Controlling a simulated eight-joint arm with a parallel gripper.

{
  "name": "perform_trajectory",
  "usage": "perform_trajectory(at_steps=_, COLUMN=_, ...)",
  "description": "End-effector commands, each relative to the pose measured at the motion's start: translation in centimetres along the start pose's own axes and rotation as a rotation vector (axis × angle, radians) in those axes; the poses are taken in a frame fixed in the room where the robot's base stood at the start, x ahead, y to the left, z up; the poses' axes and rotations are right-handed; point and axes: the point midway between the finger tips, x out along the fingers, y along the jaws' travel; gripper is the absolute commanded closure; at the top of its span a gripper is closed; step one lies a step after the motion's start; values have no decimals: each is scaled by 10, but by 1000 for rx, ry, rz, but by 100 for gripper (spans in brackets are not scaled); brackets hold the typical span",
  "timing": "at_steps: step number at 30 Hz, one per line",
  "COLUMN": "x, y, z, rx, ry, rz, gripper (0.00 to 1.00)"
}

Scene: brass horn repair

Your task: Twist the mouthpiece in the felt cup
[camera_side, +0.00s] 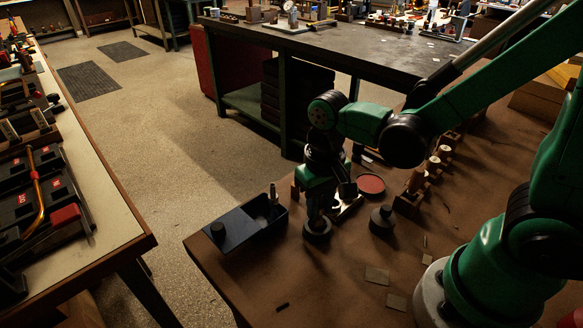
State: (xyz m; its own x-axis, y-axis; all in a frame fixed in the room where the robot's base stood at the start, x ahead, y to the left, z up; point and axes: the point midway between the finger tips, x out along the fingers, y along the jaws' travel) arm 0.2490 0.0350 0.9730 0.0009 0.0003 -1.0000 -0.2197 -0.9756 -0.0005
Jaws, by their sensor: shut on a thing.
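My gripper (319,211) points straight down over a dark round cup (317,233) near the left end of the brown bench. Its fingers are shut at the cup's mouth. The mouthpiece is mostly hidden by the fingers and shadow, so its shape and depth in the cup are not clear. The cup looks upright on the bench top.
A dark open box (247,229) stands left of the cup, with a small upright piece in it. A dark round piece with a knob (382,220) stands to the right. A red disc (371,184) and a row of wooden blocks lie behind. The front bench top is mostly clear.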

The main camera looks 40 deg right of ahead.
Motion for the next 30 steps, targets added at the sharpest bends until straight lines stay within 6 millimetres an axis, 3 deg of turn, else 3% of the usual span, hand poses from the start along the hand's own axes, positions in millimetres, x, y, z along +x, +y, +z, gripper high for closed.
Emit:
perform_trajectory(at_steps=11, x=0, y=0, z=0, rx=91, ry=0, rz=0, gripper=100)
perform_trajectory(at_steps=20, x=0, y=-1, z=0, rx=411, ry=0, rz=0, gripper=100)
perform_trajectory(at_steps=30, x=0, y=0, z=0, rx=362, ry=0, rz=0, gripper=100)
